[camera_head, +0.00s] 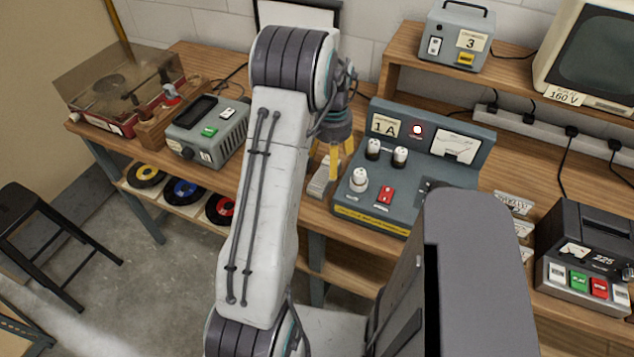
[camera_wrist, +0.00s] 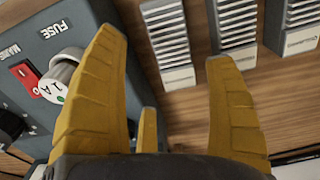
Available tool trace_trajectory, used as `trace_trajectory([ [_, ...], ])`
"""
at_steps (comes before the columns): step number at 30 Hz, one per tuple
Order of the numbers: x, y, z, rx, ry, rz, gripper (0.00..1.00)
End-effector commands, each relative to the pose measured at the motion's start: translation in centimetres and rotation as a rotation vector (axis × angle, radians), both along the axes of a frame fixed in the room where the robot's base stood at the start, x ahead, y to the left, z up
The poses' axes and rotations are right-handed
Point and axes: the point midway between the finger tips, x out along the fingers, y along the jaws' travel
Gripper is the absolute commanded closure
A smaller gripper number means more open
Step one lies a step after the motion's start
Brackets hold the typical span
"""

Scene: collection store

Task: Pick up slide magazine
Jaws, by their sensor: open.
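Several grey slotted slide magazines lie side by side on the wooden bench in the wrist view: a left one (camera_wrist: 170,42), a middle one (camera_wrist: 236,22) and a right one (camera_wrist: 296,24), cut off by the top edge. In the head view one pale magazine (camera_head: 321,182) shows beside the fingers, partly hidden by my arm. My gripper (camera_head: 334,165) points down over the bench with its yellow fingers apart. In the wrist view my gripper (camera_wrist: 166,48) is open, with the left magazine beyond the gap between its fingertips. Nothing is held.
A blue-grey instrument box (camera_head: 385,205) with knobs stands close to my fingers; its corner (camera_wrist: 70,25) is beside the left finger in the wrist view. A raised shelf (camera_head: 400,70) runs behind.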

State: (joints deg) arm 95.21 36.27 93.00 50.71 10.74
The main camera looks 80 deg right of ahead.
Motion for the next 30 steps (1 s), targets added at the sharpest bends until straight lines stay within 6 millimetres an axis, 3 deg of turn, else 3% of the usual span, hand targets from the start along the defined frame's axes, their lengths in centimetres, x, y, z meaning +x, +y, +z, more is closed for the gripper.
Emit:
trace_trajectory([
  [13,0.1,0.0,-3.3,0.004,0.0,0.0,0.22],
  [22,0.3,-0.1,-6.8,0.003,0.0,0.0,0.22],
  [30,0.3,-0.1,-7.7,0.0,0.0,0.0,0.22],
])
